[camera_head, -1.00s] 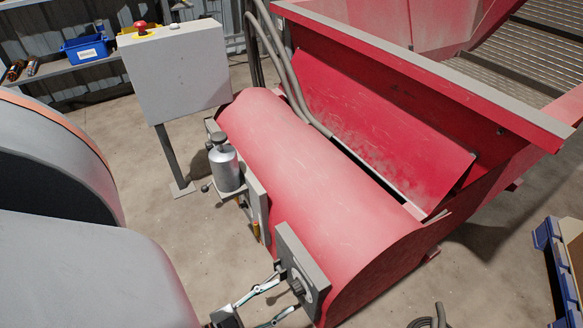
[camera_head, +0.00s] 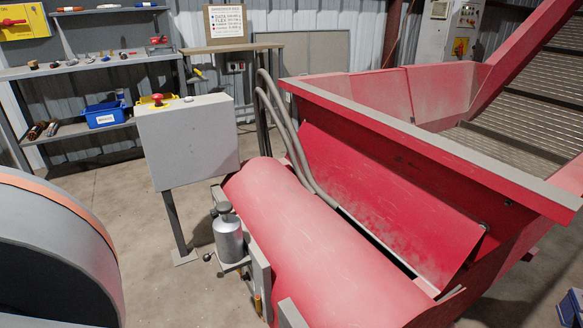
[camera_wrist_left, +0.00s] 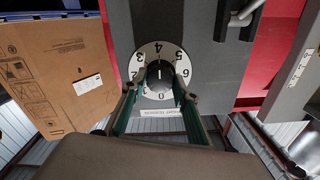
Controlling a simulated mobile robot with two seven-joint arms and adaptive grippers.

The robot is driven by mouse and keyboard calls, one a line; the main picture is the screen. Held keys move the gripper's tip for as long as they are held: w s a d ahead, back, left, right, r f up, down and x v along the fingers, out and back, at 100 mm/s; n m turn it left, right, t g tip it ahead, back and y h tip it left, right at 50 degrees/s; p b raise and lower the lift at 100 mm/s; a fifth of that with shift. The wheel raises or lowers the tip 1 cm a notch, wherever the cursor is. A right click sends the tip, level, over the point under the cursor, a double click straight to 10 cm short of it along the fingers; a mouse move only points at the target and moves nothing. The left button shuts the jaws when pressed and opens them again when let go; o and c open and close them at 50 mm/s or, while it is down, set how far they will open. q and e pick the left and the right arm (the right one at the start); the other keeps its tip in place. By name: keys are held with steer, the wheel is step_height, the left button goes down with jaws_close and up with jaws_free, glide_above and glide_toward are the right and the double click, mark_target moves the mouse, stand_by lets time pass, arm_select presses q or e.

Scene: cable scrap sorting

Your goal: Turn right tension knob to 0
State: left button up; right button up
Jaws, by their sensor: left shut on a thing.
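In the left wrist view a round white dial (camera_wrist_left: 145,74) with black numbers is set on a dark grey panel (camera_wrist_left: 158,20) and looks upside down. Its 0 is at the lower edge, its 4 near the top. A dark tension knob (camera_wrist_left: 160,70) stands at its centre; its exact setting is too small to read. My left gripper (camera_wrist_left: 160,80) is shut on the knob, one finger on each side. A white label (camera_wrist_left: 162,113) below the dial is partly hidden by the fingers. In the head view neither gripper shows; only the panel's top edge (camera_head: 290,314) does.
A red machine (camera_head: 310,255) fills the middle and right of the head view. A silver canister (camera_head: 228,238) and a grey control box (camera_head: 188,142) with a red button stand on its left. A cardboard box (camera_wrist_left: 55,75) is beside the panel in the wrist view.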

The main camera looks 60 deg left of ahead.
arm_select(q)
steer(key=shift+s+f+n, duration=0.1)
steer(key=shift+f+n, duration=0.05)
steer(key=shift+n, duration=17.65)
steer(key=o, duration=1.1)
